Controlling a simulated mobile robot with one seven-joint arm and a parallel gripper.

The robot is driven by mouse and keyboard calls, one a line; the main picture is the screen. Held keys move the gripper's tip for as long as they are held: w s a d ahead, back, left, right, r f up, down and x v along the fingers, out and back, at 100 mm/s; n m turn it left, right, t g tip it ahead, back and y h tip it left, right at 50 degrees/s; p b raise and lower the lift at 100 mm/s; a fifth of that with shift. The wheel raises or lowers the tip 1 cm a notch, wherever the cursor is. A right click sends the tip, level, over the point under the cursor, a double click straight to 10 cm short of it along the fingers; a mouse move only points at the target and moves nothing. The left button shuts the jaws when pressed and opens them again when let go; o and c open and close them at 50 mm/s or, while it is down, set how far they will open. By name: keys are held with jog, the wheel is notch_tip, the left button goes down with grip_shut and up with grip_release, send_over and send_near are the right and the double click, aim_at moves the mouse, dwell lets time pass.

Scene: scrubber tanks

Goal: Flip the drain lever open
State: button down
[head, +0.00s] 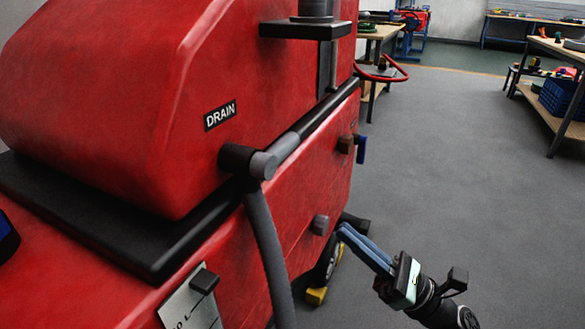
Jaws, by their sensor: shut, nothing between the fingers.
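A red scrubber tank (110,95) fills the left of the head view, with a DRAIN label (220,115) on its side. Just below the label is a dark fitting with a grey round end (263,166), and a grey hose (264,235) hangs from it. I cannot tell for sure which part is the drain lever. A blue lever-like piece (361,149) hangs down beside a small dark block farther along the side. My gripper (343,230) is low at right, its blue fingers shut and empty, pointing up-left toward the machine's lower side. The fingertips are below the blue piece and apart from it.
A grey knob (320,225) sticks out of the lower side near my fingertips. A dark wheel and yellow part (317,296) are below. Workbenches (553,108) stand at the back right. The grey floor (460,170) at right is clear.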

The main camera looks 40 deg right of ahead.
aim_at(279, 152)
jog(key=s+r+b+x, duration=0.1)
jog(key=b+x, duration=0.3)
jog(key=x, duration=0.9)
jog(key=shift+s+d+r, duration=0.25)
jog(key=shift+s+r, duration=0.05)
jog(key=shift+r, duration=0.4)
jog(key=shift+r+n+y, duration=0.15)
jog(key=shift+n+y, duration=0.25)
jog(key=shift+n, duration=0.1)
jog(key=shift+d+r+n+g+y, duration=0.1)
jog(key=shift+n+g+y, duration=0.3)
